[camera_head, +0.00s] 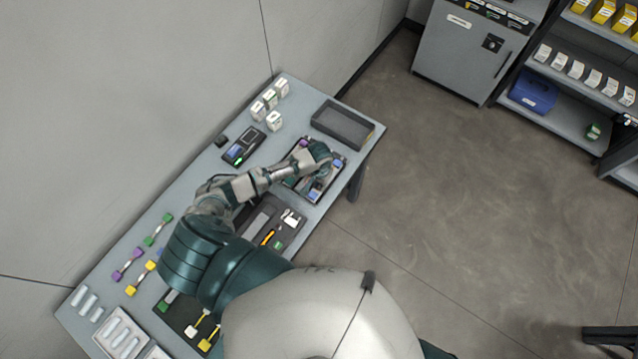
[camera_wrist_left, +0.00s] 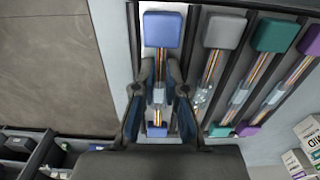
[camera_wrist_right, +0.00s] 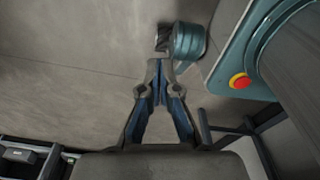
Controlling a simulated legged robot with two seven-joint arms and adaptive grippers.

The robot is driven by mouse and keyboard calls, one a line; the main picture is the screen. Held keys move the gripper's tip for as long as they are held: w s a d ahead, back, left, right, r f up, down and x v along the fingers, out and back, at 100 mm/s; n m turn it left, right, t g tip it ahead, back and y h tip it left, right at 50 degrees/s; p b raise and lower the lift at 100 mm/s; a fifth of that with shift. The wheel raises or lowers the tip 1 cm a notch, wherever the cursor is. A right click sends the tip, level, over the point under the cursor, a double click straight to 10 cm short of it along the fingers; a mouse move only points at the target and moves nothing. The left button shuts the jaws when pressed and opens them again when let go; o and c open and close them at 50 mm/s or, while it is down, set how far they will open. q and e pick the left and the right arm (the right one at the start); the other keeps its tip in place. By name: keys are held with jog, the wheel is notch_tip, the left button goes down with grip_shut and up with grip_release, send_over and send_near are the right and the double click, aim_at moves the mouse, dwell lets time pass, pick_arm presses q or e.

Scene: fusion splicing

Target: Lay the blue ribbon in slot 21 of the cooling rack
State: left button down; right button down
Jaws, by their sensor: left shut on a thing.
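The blue ribbon (camera_wrist_left: 162,62) is a striped strip with a blue block at each end and a clear sleeve near its middle. It lies along the outermost slot, at the left of the cooling rack (camera_wrist_left: 190,40) in the left wrist view. My left gripper (camera_wrist_left: 160,92) is shut on the ribbon around its sleeve. I cannot tell whether the ribbon fully touches the slot floor. In the head view my left gripper (camera_head: 320,176) is over the rack and hides part of it. No slot number is readable. My right gripper (camera_wrist_right: 158,68) is shut and empty, away from the table.
Grey, green and purple ribbons (camera_wrist_left: 210,68) fill neighbouring slots. An empty dark tray (camera_head: 342,125) lies behind the rack. A splicer-like device (camera_head: 243,147) and small white boxes (camera_head: 274,120) stand at the back. A tool tray (camera_head: 283,232) sits nearer me. Open floor lies right of the table.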

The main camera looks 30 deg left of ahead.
pick_arm(q)
jog(key=shift+d, duration=0.1)
jog(key=c, duration=1.5)
grip_release()
pick_arm(e)
jog(key=shift+d, duration=0.8)
pick_arm(q)
jog(key=shift+a, duration=0.2)
jog(key=shift+a+r, duration=0.1)
jog(key=shift+r, duration=0.05)
notch_tip(320, 180, up, 12)
pick_arm(e)
jog(key=shift+a+r, duration=0.2)
jog(key=shift+a, duration=0.15)
